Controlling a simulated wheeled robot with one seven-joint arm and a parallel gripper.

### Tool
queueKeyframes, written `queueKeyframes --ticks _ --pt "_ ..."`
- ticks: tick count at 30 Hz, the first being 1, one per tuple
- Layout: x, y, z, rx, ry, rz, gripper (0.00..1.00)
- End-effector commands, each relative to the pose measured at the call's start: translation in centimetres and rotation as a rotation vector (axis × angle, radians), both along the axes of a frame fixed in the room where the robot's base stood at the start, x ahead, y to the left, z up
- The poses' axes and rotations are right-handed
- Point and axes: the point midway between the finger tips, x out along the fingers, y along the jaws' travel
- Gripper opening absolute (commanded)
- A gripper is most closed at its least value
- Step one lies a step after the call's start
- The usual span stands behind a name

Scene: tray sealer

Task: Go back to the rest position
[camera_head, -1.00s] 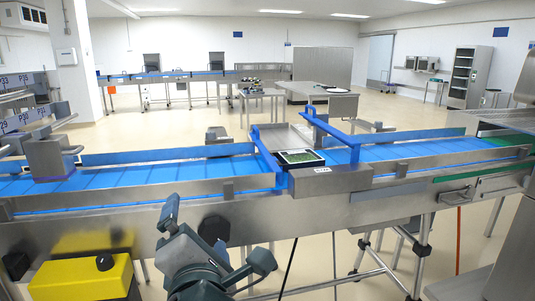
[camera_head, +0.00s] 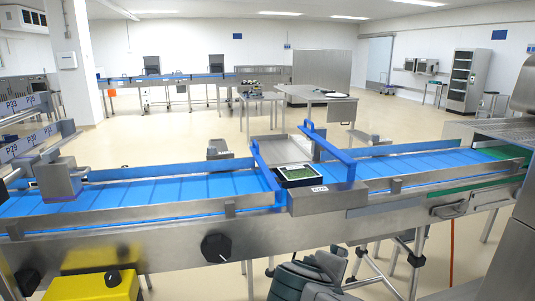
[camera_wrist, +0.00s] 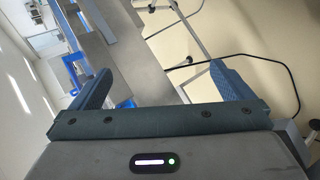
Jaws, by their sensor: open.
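My gripper shows in the wrist view (camera_wrist: 165,88) with its two blue-grey fingers wide apart and nothing between them. Beyond the fingers are the side of the conveyor frame, a thin stand and the floor. In the head view, part of my arm shows at the bottom middle, below the conveyor's front side; the fingers cannot be made out there. A black-rimmed tray with green contents (camera_head: 296,173) lies on the conveyor between the blue guide bars, apart from my arm.
The blue conveyor belt (camera_head: 130,192) crosses the whole view in front of me. A yellow box with a black knob (camera_head: 95,286) is at the lower left. A steel machine (camera_head: 505,235) stands close on the right. Steel tables and open floor lie behind the conveyor.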

Motion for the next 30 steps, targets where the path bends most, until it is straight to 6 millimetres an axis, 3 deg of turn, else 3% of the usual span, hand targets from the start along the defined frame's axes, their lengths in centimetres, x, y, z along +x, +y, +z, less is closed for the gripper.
queueKeyframes --ticks 3,6,15,21,30 --pt "-2.1 -2.7 -0.2 0.189 0.086 -0.217 1.0" --pt "-3.9 -3.8 -0.8 0.359 0.144 -0.39 1.0" --pt "-7.1 -3.7 -0.5 0.794 0.232 -0.773 1.0" --pt "-7.4 -3.3 -0.4 0.896 0.244 -0.848 1.0" --pt "-7.4 -3.3 -0.5 0.899 0.244 -0.849 1.0"
